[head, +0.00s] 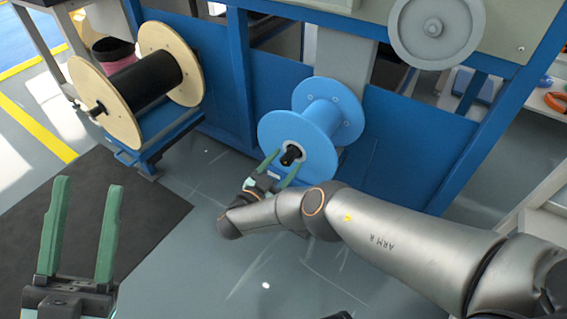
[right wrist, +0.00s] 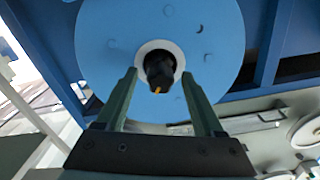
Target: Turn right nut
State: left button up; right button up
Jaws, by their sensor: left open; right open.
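A blue spool (head: 298,128) is mounted low on the blue machine frame. A black nut (head: 290,155) sits at the centre of its near face. My right gripper (head: 279,167) is in front of that face, open, with its green fingers on either side of the nut. In the right wrist view the blue spool (right wrist: 200,40) fills the top, and the black nut (right wrist: 160,70) lies between the tips of my right gripper (right wrist: 160,82), with a gap showing on each side. My left gripper (head: 84,222) is open and empty at the lower left, far from the spool.
A wooden-flanged spool (head: 84,100) wound with black cable stands on a blue stand at the left. A dark mat (head: 100,210) lies on the grey floor (head: 225,275). A grey wheel (head: 436,28) is on the machine above right. The floor in front is clear.

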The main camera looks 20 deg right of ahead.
jog(key=v, duration=1.2)
jog(key=shift+s+a, duration=0.2)
